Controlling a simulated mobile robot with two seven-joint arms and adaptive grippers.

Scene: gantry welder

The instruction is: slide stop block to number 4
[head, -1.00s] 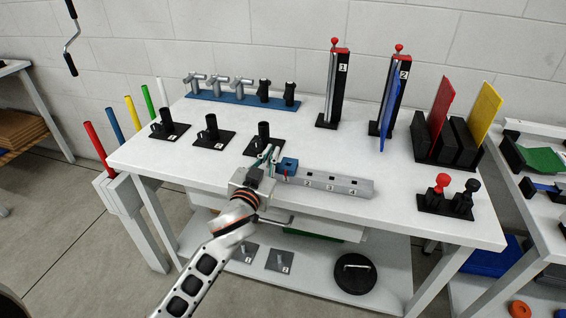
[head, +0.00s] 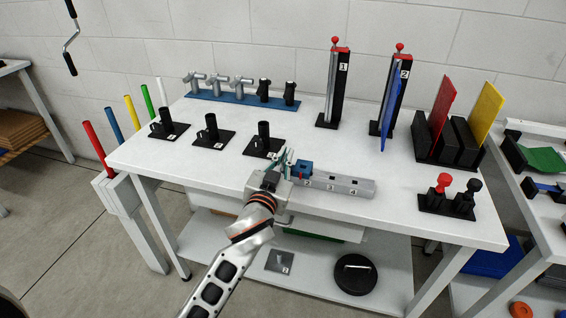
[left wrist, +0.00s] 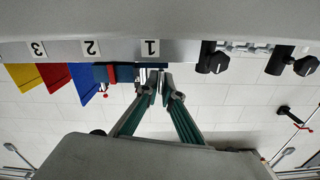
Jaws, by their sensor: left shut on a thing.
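The blue stop block (head: 303,167), with a small red part on its side, sits on the grey rail (head: 342,186) near number 2. Numbers 2, 3 and 4 show on the rail's front; number 1 is hidden by my gripper there. My left gripper (head: 283,160) is at the block's left side, shut on it; the exact contact is hard to see. In the left wrist view, the picture is upside down, with the stop block (left wrist: 120,73) beside my left fingertips (left wrist: 160,80) and the rail's numbers 1, 2 and 3 above. My right gripper is not in view.
Black cup holders (head: 263,140) stand behind and left of the rail. A red and black knob stand (head: 445,203) is to the right. Tall numbered posts (head: 334,90) and coloured plates (head: 444,118) stand farther back. The rail right of the block is clear.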

